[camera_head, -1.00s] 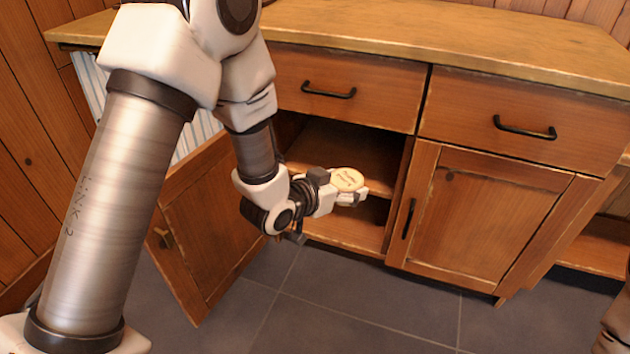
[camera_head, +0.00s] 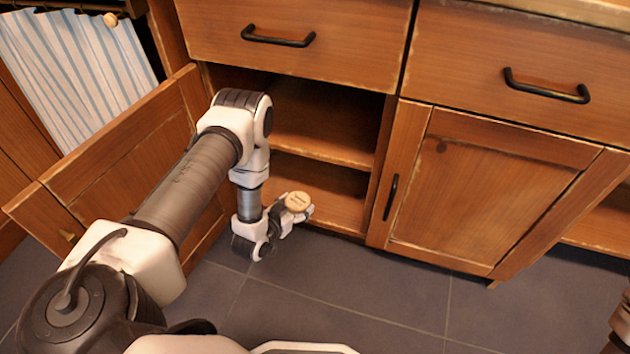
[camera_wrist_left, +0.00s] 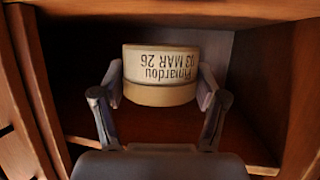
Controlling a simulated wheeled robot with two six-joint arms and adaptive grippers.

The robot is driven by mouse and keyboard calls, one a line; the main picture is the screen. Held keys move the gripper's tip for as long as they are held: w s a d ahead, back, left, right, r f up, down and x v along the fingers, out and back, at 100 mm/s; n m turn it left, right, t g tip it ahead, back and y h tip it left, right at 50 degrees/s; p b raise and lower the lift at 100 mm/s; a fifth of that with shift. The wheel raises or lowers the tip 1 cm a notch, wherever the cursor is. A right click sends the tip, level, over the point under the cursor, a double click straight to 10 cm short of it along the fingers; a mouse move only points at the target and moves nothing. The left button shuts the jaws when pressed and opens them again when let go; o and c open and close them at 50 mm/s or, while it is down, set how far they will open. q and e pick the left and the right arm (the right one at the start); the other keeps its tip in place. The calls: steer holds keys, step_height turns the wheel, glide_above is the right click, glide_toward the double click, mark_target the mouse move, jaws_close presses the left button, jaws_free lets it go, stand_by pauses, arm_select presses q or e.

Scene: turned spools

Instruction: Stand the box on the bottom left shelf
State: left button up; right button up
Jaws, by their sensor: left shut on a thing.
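The box (camera_head: 297,201) is a small round pale wooden one with a lid. In the left wrist view the box (camera_wrist_left: 160,72) shows a printed label, upside down. My left gripper (camera_head: 296,209) is shut on it, with one finger (camera_wrist_left: 111,84) and the other (camera_wrist_left: 209,86) on either side. It holds the box low at the front opening of the left cabinet, level with the lower compartment. The bottom left shelf (camera_head: 338,210) lies behind and around the box in the picture. Whether the box touches the shelf cannot be told. My right gripper is out of view.
The left cabinet door (camera_head: 125,150) stands open, beside my left arm. A middle shelf (camera_head: 325,149) is above the bottom one. The right cabinet door (camera_head: 490,190) and both drawers (camera_head: 300,38) are shut. The bottom shelf shows no other objects.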

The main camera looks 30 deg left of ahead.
arm_select(q)
steer(key=b, duration=0.4)
glide_above(309, 194)
steer(key=shift+s+d+f, duration=0.1)
steer(key=shift+s+f, duration=0.3)
steer(key=shift+f, duration=0.3)
steer(key=shift+w+f+b, duration=0.2)
steer(key=shift+w+b, duration=0.4)
steer(key=shift+b, duration=0.05)
step_height(309, 194, down, 3)
steer(key=b, duration=0.2)
steer(key=shift+s+f+b, duration=0.15)
steer(key=shift+f+b, duration=0.05)
steer(key=shift+b, duration=0.2)
steer(key=shift+r, duration=0.25)
steer(key=shift+f, duration=0.15)
steer(key=o, duration=1.1)
steer(key=shift+c, duration=0.2)
